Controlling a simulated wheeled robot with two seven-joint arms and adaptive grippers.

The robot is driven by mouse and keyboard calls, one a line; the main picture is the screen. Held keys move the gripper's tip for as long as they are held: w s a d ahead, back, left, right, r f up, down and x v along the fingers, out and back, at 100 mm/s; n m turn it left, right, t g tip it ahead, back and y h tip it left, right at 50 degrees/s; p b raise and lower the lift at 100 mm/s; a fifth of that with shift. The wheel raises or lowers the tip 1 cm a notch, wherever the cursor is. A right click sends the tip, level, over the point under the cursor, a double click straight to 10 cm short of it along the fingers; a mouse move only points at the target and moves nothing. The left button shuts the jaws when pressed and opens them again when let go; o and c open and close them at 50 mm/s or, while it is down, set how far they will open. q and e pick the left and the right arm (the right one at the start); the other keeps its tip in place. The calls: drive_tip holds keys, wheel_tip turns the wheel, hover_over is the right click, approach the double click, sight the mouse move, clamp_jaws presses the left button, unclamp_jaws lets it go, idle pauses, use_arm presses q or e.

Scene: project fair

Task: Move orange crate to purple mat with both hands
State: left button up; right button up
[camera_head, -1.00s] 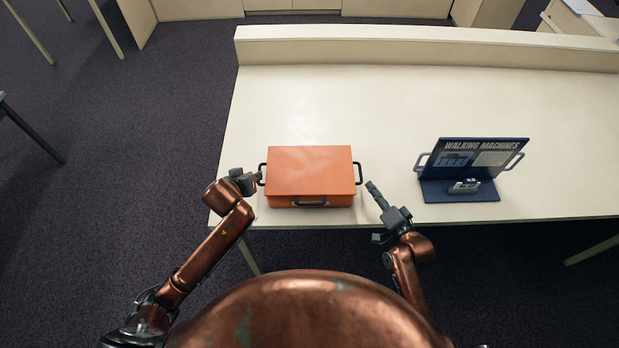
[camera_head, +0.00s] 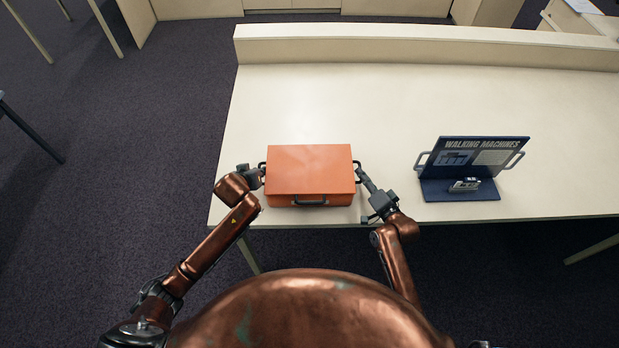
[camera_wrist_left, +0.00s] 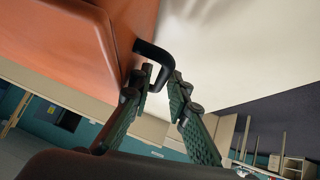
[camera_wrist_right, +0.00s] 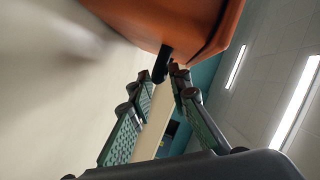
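The orange crate (camera_head: 309,169) is a closed, lidded box with dark handles, standing on the cream table near its front edge. My left gripper (camera_head: 259,174) is at the crate's left handle. In the left wrist view its two fingers (camera_wrist_left: 161,82) stand apart, with the dark handle (camera_wrist_left: 154,52) between their tips. My right gripper (camera_head: 361,175) is at the right handle. In the right wrist view its fingers (camera_wrist_right: 162,82) are apart, with the handle (camera_wrist_right: 162,61) at the tips. No purple mat shows in any view.
A navy "Walking Machines" display board (camera_head: 473,157) with side handles stands right of the crate, with a small grey model (camera_head: 464,185) on its base. The cream table (camera_head: 400,95) is clear behind the crate and between it and the board. A raised ledge (camera_head: 430,47) runs along the back.

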use_arm(q)
drive_tip(key=shift+w+f, duration=0.3)
use_arm(e)
drive_tip(key=shift+w+a, duration=0.15)
drive_tip(key=shift+w, duration=0.25)
use_arm(q)
clamp_jaws()
use_arm(e)
clamp_jaws()
use_arm(q)
drive_tip(key=shift+w+r, duration=0.1)
drive_tip(key=shift+r, duration=0.15)
use_arm(e)
drive_tip(key=shift+r, duration=0.15)
